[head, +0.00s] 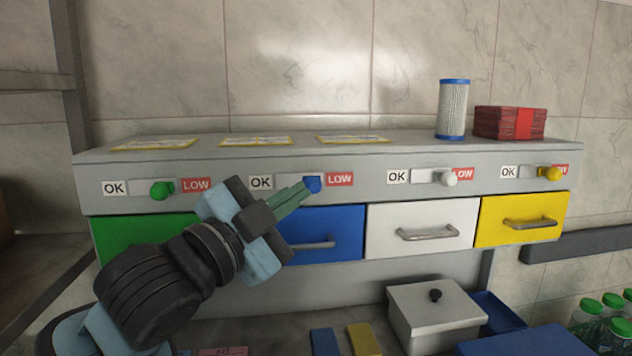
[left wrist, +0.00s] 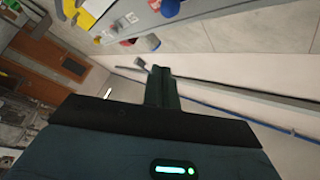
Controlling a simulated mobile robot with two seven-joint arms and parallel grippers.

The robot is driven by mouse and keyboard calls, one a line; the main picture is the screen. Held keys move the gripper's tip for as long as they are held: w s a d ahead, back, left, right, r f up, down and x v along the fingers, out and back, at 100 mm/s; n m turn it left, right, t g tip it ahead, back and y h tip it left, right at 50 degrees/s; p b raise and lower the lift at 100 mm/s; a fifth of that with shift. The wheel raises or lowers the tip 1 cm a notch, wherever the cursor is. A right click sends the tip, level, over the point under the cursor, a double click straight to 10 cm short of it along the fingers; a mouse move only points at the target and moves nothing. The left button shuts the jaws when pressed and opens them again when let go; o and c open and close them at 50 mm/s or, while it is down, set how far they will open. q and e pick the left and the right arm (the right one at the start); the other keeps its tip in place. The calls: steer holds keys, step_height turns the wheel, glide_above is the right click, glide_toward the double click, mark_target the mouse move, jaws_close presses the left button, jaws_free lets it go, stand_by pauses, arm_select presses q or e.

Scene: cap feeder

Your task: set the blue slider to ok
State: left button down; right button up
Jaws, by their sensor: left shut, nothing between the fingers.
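The blue slider knob (head: 313,184) sits at the LOW end of its track, beside the red LOW label (head: 340,180). The white OK label (head: 261,182) is at the other end, on the left. My left gripper (head: 304,190) is shut and empty, its fingertips right at the left side of the blue knob. I cannot tell whether they touch it. The left wrist view also shows the shut fingers (left wrist: 161,82). The gripper hides part of the track and of the blue drawer (head: 345,228). My right gripper is not in view.
Green (head: 160,190), white (head: 449,178) and yellow (head: 552,174) sliders share the panel. Drawers with protruding handles lie below. A filter cylinder (head: 453,110) and a red stack (head: 509,123) stand on top. A lidded grey box (head: 434,312) is below right.

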mark_target(315, 182)
arm_select(q)
steer(key=w+d, duration=0.1)
steer(key=w, duration=0.2)
steer(key=w+d, duration=0.1)
steer(key=w, duration=0.2)
steer(key=w+d, duration=0.1)
steer(key=w, duration=0.2)
steer(key=shift+f, duration=0.25)
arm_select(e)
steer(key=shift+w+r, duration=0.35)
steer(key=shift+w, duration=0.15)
arm_select(q)
steer(key=shift+a, duration=0.1)
